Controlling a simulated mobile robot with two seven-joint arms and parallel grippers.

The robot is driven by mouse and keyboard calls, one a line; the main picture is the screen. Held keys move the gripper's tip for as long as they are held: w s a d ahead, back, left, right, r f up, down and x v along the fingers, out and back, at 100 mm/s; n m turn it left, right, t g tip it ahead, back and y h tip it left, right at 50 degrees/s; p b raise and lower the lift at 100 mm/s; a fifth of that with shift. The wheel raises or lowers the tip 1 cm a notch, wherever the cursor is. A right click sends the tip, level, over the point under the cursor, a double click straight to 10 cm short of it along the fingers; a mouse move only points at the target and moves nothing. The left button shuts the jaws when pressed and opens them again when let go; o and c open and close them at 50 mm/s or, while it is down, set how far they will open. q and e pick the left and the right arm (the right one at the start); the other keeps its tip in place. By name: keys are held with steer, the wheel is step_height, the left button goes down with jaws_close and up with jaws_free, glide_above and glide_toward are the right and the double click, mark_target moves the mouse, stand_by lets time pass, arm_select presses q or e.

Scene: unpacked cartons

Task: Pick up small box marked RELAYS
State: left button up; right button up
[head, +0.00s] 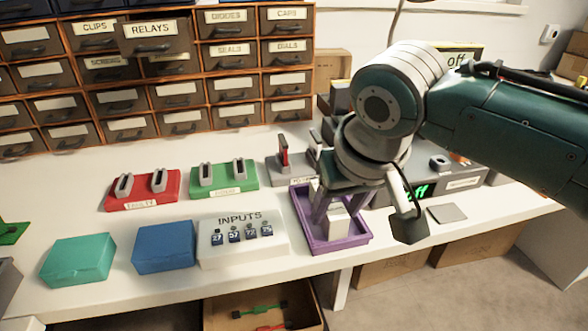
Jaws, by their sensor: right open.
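A drawer labelled RELAYS (153,37) sticks out from the top of the drawer cabinet at the back left. A small white box (335,227) stands in a purple tray (311,240) on the bench; I cannot read any marking on it. My right gripper (334,211) points down over the tray, open, with its fingers around or just above the white box. The wrist hides part of the box and tray, so I cannot tell whether the fingers touch it. My left gripper is not in view.
Left of the tray stand a white INPUTS block (243,247), a blue box (166,246) and a teal box (79,260). Red (142,193) and green (224,180) holders stand behind. A grey device with a green display (416,191) is to the right.

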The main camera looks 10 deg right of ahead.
steer(key=shift+w+f, duration=0.25)
steer(key=shift+f, duration=0.25)
jaws_close()
